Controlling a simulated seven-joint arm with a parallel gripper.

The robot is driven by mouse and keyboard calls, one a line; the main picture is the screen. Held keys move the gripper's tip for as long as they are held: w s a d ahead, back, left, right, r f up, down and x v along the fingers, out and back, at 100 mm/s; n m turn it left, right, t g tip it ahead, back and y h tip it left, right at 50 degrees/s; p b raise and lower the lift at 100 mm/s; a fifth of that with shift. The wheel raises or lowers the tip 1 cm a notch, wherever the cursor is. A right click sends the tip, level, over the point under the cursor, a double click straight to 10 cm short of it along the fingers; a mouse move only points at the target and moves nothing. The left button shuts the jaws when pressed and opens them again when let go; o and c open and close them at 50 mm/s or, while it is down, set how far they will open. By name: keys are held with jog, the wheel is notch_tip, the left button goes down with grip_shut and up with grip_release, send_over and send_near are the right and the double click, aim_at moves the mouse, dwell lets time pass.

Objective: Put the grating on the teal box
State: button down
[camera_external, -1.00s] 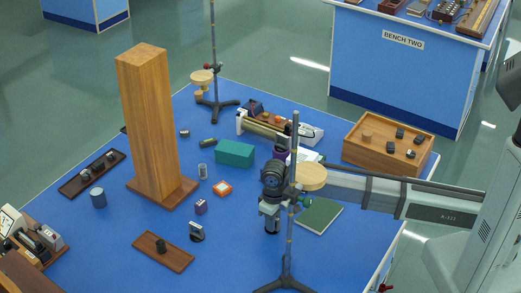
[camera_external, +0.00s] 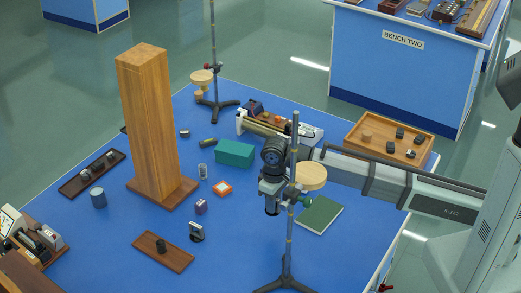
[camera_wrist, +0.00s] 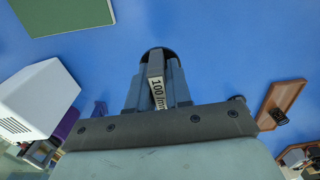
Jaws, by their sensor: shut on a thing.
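The teal box (camera_external: 235,153) stands on the blue bench top, its upper face bare. My gripper (camera_external: 271,208) is above the bench, right of and nearer the camera than the box. In the wrist view my gripper (camera_wrist: 158,95) is shut on a dark piece with a white label reading "100 /mm", the grating (camera_wrist: 157,88). In the external view the held grating is too small and dark to make out clearly. The teal box cannot be identified in the wrist view.
A stand with a rod and round wooden plate (camera_external: 312,176) rises beside my gripper. A tall wooden pillar (camera_external: 150,120) stands left. A green book (camera_external: 320,214), orange square (camera_external: 222,188), small purple block (camera_external: 201,207) and rail instrument (camera_external: 262,130) surround the box.

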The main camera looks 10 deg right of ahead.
jog(key=shift+r, duration=0.45)
jog(key=shift+w+d+r, duration=0.1)
jog(key=shift+w+r, duration=0.15)
jog(key=w+d+m, duration=0.1)
jog(key=w+d, duration=0.2)
jog(key=w, duration=0.6)
notch_tip(320, 180, up, 6)
jog(key=m, duration=0.1)
send_over(236, 148)
jog(key=shift+w+f+n, duration=0.1)
jog(key=shift+f+n, duration=0.4)
jog(key=shift+f, duration=1.9)
jog(key=shift+w+f+n, duration=0.1)
jog(key=shift+f+n, duration=0.4)
jog(key=shift+f, duration=1.85)
jog(key=shift+f, duration=0.1)
jog(key=c, duration=1)
grip_release()
jog(key=shift+c, duration=0.2)
